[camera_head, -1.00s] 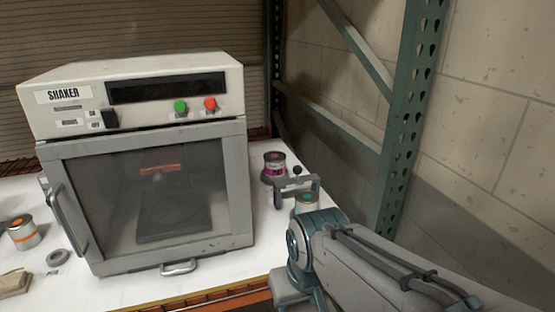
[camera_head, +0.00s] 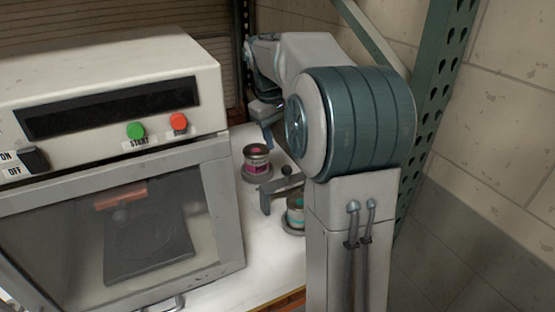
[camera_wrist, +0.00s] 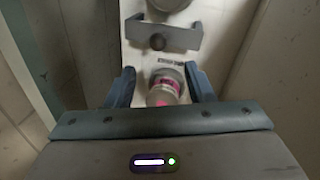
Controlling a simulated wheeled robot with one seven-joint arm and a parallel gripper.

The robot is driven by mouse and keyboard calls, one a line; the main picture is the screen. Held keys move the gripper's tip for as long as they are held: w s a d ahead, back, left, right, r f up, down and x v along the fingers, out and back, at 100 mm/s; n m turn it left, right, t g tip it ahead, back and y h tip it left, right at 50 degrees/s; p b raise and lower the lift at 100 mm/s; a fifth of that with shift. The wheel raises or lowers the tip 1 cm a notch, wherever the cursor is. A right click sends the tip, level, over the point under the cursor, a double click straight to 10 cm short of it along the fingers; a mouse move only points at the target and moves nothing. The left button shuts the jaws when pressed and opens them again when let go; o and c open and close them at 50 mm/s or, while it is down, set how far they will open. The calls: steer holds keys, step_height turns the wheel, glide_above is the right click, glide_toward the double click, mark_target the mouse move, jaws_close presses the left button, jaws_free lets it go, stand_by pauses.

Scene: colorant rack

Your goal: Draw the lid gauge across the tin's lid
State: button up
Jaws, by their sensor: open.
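The lid gauge (camera_head: 266,200) is a grey bracket with a dark round knob. It stands between a pink-labelled tin (camera_head: 257,166) behind and a teal-marked tin (camera_head: 295,215) in front, which my arm partly hides. In the wrist view, the gauge (camera_wrist: 183,39) crosses the white surface beyond the pink-labelled tin (camera_wrist: 165,86). My gripper (camera_wrist: 161,78) is open, its blue-grey fingers on either side of the pink-labelled tin in the picture. I cannot tell whether they touch it. In the head view only part of the gripper shows, above that tin.
The shaker cabinet (camera_head: 110,85), with its glass door closed, stands left of the tins. A green rack post (camera_head: 437,110) and a block wall (camera_head: 510,130) are on the right. The bare white worktop (camera_head: 255,245) lies between shaker and tins.

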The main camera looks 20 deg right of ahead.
mark_target(286, 167)
steer(key=d+f, duration=0.1)
steer(key=f, duration=0.3)
steer(key=d+f, duration=0.1)
steer(key=f, duration=0.4)
steer(key=w+f+p, duration=0.1)
steer(key=f, duration=0.3)
steer(key=shift+d+f, duration=0.2)
steer(key=shift+d, duration=0.2)
